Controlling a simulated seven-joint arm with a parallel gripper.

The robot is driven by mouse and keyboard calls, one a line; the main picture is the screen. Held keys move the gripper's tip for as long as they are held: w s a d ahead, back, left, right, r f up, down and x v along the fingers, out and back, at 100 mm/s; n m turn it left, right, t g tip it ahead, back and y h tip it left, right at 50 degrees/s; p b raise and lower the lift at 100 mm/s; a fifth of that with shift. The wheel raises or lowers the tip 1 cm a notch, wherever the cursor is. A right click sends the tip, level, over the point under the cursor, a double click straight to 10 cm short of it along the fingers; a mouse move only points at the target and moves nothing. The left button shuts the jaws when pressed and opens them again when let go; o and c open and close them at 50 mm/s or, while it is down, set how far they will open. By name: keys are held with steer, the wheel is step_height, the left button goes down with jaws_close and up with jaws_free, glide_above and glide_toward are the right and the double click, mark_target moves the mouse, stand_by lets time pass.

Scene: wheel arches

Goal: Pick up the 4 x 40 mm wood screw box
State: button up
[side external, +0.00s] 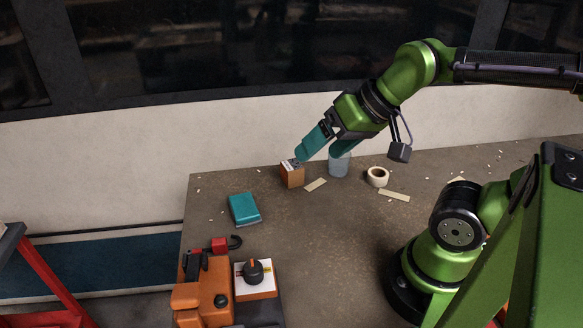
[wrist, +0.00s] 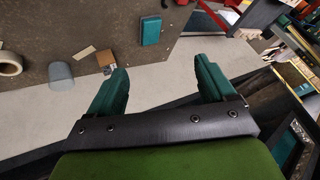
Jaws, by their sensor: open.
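A small orange-brown box (side external: 292,176) with a pale label and dark marking on top stands near the back edge of the bench; it looks like the screw box, but its print is too small to read. It also shows in the wrist view (wrist: 105,59), near the tip of the left finger. My gripper (side external: 322,151) has teal fingers and is open and empty. In the side view it is above the back of the bench, with one fingertip close above the box. In the wrist view the gripper (wrist: 162,66) has the box outside its finger gap, to the left.
A translucent grey cup (side external: 340,165) stands right of the box, close to a finger. A tape roll (side external: 377,177) and thin wooden strips (side external: 394,195) lie nearby. A teal box (side external: 243,208) lies front left. An orange machine (side external: 202,298) stands at the front. The bench middle is clear.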

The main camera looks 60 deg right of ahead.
steer(key=w+d+f+m+g+h, duration=0.15)
steer(key=w+d+f+g, duration=0.25)
steer(key=w+d, duration=0.55)
steer(key=g, duration=0.3)
glide_above(292, 164)
step_height(292, 164, down, 4)
steer(key=shift+m+h, duration=0.25)
steer(key=shift+m, duration=0.1)
steer(key=f, duration=1)
steer(key=shift+w+a+f, duration=0.2)
steer(key=shift+w+f, duration=0.1)
steer(key=shift+f, duration=0.1)
steer(key=shift+s+d+f, duration=0.1)
steer(key=shift+s+f, duration=0.15)
steer(key=shift+f, duration=1.1)
steer(key=shift+s+d+f, duration=0.1)
steer(key=shift+s+f, duration=0.1)
steer(key=shift+f, duration=1.1)
steer(key=c, duration=1.1)
steer(key=shift+c, duration=0.4)
steer(key=shift+r, duration=0.2)
